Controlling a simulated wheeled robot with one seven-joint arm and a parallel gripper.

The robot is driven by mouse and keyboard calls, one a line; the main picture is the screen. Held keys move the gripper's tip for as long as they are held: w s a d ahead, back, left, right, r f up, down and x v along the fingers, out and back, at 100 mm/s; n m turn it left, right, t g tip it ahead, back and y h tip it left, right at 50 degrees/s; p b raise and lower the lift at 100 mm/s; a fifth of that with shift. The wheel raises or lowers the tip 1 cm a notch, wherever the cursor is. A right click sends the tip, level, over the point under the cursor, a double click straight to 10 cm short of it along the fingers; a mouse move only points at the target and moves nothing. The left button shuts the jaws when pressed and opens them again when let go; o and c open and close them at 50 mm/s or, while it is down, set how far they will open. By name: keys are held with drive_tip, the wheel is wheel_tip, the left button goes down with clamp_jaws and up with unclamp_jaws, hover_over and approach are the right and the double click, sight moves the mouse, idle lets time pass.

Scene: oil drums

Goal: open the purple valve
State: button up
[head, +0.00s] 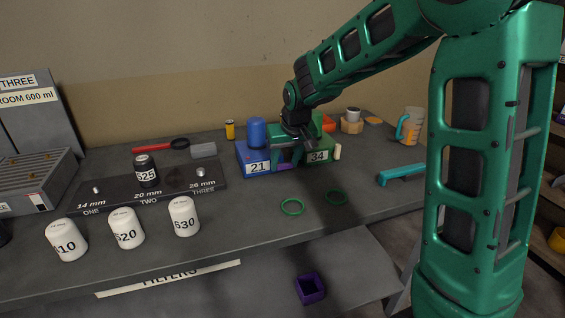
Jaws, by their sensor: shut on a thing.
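A small purple piece (286,167), which looks like the purple valve's handle, shows low between the blue box marked 21 (258,168) and the green box marked 34 (318,156). My gripper (285,160) reaches down from above between these boxes, with its fingers at the purple piece. It is shut on that piece. The fingers and wrist hide most of it, so its turn angle cannot be told.
A blue cylinder (257,132) stands at the blue box. White canisters (126,228) and a black canister marked S25 (146,171) are at left. A purple open box (310,288) sits on the lower shelf. A teal handle (401,174) lies right.

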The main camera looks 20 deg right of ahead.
drive_tip(key=shift+d, duration=0.15)
drive_tip(key=o, duration=1)
drive_tip(key=shift+r, duration=0.1)
drive_tip(key=v, duration=1)
drive_tip(key=shift+s+r, duration=0.2)
drive_tip(key=s+d+f+m+g+h, duration=0.1)
drive_tip(key=s+d+m, duration=0.1)
drive_tip(key=s+d, duration=0.55)
drive_tip(key=s+d+f+m+g, duration=0.15)
drive_tip(key=s+d, duration=0.35)
drive_tip(key=s, duration=0.5)
drive_tip(key=s+d+f+m+g, duration=0.1)
drive_tip(key=s+f, duration=0.1)
drive_tip(key=s, duration=0.7)
drive_tip(key=s+d+f+m+g+y, duration=0.1)
drive_tip(key=s+f+m, duration=0.1)
drive_tip(key=s, duration=0.7)
drive_tip(key=shift+d+f, duration=0.35)
drive_tip(key=shift+f, duration=0.5)
